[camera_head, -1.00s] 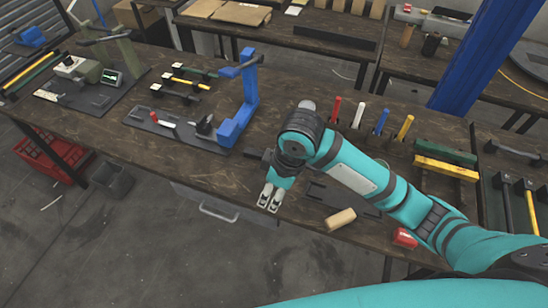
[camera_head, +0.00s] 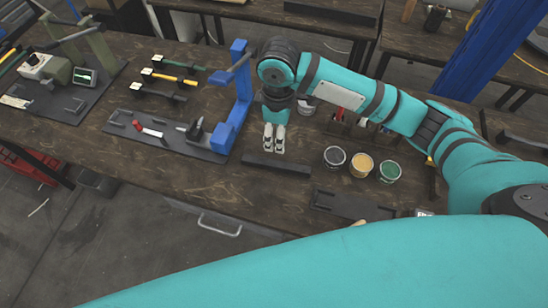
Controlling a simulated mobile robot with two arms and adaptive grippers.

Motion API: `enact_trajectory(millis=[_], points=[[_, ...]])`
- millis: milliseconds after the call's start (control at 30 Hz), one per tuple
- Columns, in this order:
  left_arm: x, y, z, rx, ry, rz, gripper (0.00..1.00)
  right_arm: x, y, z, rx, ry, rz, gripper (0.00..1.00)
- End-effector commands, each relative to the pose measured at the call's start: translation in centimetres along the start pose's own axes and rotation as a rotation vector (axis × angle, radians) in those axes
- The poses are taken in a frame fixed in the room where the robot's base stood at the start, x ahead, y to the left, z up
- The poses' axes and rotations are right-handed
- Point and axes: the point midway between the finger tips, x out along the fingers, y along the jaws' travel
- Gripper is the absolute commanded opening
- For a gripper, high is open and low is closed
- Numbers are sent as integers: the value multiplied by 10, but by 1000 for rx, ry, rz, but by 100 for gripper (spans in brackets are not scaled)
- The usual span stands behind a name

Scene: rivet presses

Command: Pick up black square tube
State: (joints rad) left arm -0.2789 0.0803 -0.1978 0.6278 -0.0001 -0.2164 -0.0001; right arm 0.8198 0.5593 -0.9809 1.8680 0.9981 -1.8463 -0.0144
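A long black square tube (camera_head: 275,166) lies on the brown workbench, right of the blue press. My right gripper (camera_head: 274,150) comes down from my teal arm, its fingertips just behind the tube's upper edge in the picture. The two pale fingers look close together with a narrow dark gap. I cannot tell if they touch the tube or whether the gripper counts as open or shut. Another dark bar (camera_head: 165,93) lies in a small rack with a yellow bar (camera_head: 176,79) and a green bar (camera_head: 180,64). My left gripper is not in view.
Several round cans (camera_head: 361,165) stand to the right. A dark tray (camera_head: 350,205) lies at the front right. The bench front left of it is clear.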

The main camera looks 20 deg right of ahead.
Motion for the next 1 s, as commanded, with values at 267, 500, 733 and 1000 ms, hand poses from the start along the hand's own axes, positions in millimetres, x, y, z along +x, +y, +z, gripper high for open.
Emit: enact_trajectory(millis=[267,500,733,1000], points=[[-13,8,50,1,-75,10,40,61,0,0,3,-3,-3,51],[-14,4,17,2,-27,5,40,92,0,0,2,0,-1,51],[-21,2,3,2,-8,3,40,111,2,-2,2,-3,-1,51],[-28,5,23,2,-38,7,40,145,3,-4,1,1,1,51]])
